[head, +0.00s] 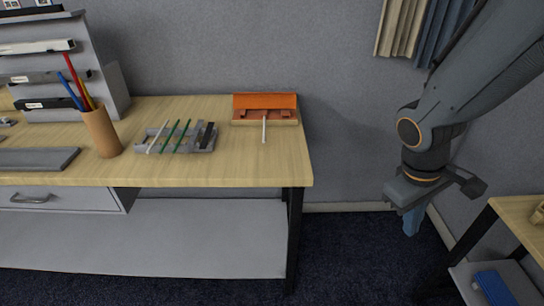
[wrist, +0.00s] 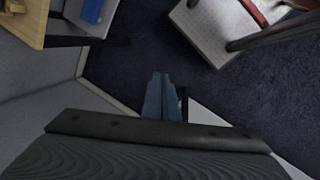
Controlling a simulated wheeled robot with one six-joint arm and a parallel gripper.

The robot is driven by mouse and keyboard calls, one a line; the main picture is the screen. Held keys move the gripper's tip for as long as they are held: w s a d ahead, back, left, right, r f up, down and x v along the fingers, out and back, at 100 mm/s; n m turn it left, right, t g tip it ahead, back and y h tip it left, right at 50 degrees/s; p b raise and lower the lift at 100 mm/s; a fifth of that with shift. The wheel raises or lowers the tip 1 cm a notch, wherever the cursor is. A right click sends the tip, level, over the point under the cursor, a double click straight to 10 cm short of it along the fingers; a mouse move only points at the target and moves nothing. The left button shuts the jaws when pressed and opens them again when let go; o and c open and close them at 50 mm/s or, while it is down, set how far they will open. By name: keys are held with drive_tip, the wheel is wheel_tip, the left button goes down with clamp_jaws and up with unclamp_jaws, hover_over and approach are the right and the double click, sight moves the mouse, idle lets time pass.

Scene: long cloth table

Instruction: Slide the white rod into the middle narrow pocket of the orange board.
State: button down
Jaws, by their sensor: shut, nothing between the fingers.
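The orange board (head: 265,101) stands at the back right end of the table, with a lower front part in brown and wood tones. A white rod (head: 264,128) sticks out from the middle of its front, pointing toward me. Its far end is hidden in the board, and I cannot tell how deep it sits. Another thin white rod (head: 158,137) lies in a grey tray to the left. My gripper (head: 411,224) hangs over the floor, right of the table and far from the board. It is shut and empty, and its fingers also show in the wrist view (wrist: 157,85).
The grey tray (head: 205,142) also holds green sticks (head: 180,136) and a black piece. A brown pencil cup (head: 101,133) and a grey rack (head: 95,70) stand further left. The wooden tabletop (head: 235,165) is bare before the board. A second table (head: 520,213) stands at right.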

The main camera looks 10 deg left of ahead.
drive_tip(key=w+a+f+n+t+h+b, duration=0.2)
drive_tip(key=w+f+n+t+h+b, duration=0.1)
drive_tip(key=w+n, duration=0.5)
drive_tip(key=n+t+y+b, duration=0.7)
drive_tip(key=n+t+y, duration=0.3)
drive_tip(key=n, duration=1.3)
approach(264, 140)
drive_tip(key=shift+s+a+f, duration=0.1)
drive_tip(key=shift+s+f, duration=0.05)
drive_tip(key=shift+f, duration=0.3)
drive_tip(key=shift+b+x, duration=0.55)
drive_tip(key=shift+x, duration=2.35)
drive_tip(key=shift+w+a+b, duration=0.15)
drive_tip(key=shift+w+b, duration=0.25)
drive_tip(key=shift+w, duration=0.4)
drive_tip(key=shift+w+a+b, duration=0.15)
drive_tip(key=shift+w+b, duration=0.2)
drive_tip(key=shift+w, duration=0.45)
drive_tip(key=shift+s, duration=0.1)
